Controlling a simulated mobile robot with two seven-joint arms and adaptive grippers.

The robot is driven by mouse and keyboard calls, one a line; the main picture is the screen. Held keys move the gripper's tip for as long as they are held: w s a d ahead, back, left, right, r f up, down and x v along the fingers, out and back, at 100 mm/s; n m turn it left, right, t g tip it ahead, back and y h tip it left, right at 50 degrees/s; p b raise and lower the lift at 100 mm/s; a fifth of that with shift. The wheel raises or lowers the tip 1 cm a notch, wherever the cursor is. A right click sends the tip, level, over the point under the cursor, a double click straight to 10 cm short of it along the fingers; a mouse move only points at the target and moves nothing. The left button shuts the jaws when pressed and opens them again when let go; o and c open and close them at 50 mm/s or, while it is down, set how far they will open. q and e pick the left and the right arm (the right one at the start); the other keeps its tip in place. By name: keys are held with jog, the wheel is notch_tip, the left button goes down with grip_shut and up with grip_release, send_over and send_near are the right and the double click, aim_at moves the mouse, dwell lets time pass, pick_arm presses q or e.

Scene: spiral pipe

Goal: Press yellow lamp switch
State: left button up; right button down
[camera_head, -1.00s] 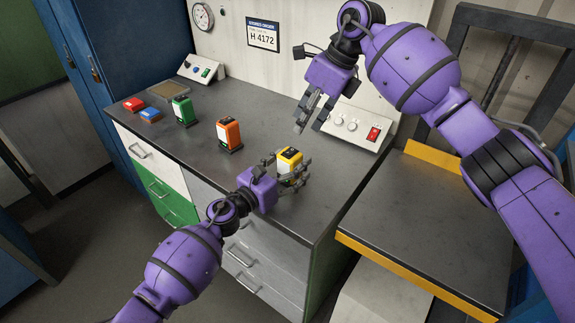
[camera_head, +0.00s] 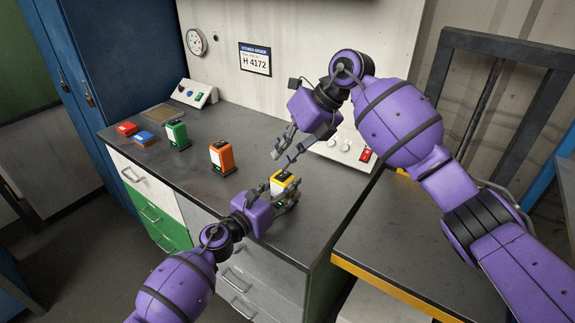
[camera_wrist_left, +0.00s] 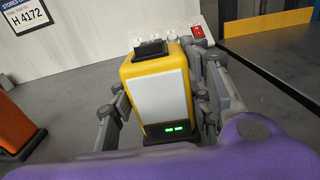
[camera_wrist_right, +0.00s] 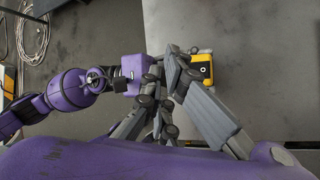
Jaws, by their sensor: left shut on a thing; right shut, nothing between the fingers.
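The yellow lamp (camera_head: 284,184) stands upright on the dark worktop, with a white front panel and a green lit display at its foot. Its black rocker switch (camera_wrist_left: 150,49) is on top, clear in the left wrist view. My left gripper (camera_head: 290,200) is shut on the lamp's sides; its fingers also show on either side of it in the left wrist view (camera_wrist_left: 165,110). My right gripper (camera_head: 280,157) is shut and empty, just above and behind the lamp. In the right wrist view the lamp (camera_wrist_right: 201,69) lies beyond the right fingertips, partly hidden by them.
An orange lamp (camera_head: 222,157) and a green lamp (camera_head: 177,134) stand to the left. A white control box (camera_head: 340,146) with a red switch stands behind the right gripper. The worktop between the orange and yellow lamps is clear.

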jog(key=s+d+m+t+y, duration=0.1)
jog(key=d+m+t, duration=0.3)
jog(key=m, duration=1.2)
jog(key=s+d+r+m+t+y, duration=0.1)
jog(key=d+m+t+y, duration=0.3)
jog(key=m, duration=1.3)
jog(key=shift+s+d+y, duration=0.3)
jog(key=shift+s+d, duration=0.3)
jog(key=shift+d, duration=0.25)
